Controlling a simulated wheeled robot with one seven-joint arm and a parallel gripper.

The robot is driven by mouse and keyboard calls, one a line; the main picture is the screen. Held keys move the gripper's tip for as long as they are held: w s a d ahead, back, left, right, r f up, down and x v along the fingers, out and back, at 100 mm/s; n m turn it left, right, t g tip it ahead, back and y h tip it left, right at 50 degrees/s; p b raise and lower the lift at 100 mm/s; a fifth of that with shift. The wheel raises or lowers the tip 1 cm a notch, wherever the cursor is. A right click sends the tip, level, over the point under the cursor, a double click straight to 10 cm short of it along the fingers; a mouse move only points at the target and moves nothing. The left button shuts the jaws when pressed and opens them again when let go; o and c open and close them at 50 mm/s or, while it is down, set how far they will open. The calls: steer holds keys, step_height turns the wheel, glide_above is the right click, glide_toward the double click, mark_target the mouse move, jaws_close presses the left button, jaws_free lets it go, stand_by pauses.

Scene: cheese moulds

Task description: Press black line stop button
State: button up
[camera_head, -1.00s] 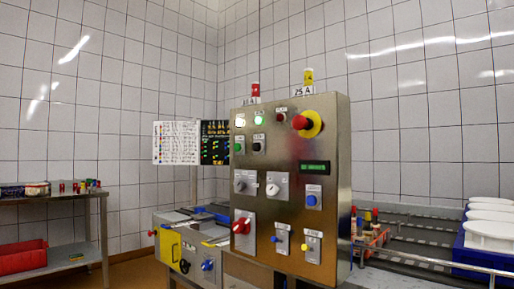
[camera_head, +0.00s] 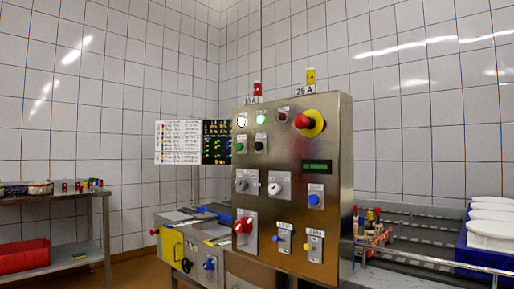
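The steel control panel (camera_head: 292,224) stands upright in the middle of the head view. The small black button (camera_head: 259,145) is in its upper left part, just right of a green button (camera_head: 241,146) and below a lit green lamp (camera_head: 261,118). A red mushroom button on a yellow ring (camera_head: 309,123) is at the upper right. Lower down are a blue button (camera_head: 315,200), two rotary selectors and a red rotary switch (camera_head: 243,225). My gripper is not in this view.
A shelf (camera_head: 75,194) with a red bin (camera_head: 24,259) stands at the left. A machine with a yellow panel (camera_head: 172,246) is left of the control panel. At the right are a conveyor and a blue crate (camera_head: 486,256) with white moulds.

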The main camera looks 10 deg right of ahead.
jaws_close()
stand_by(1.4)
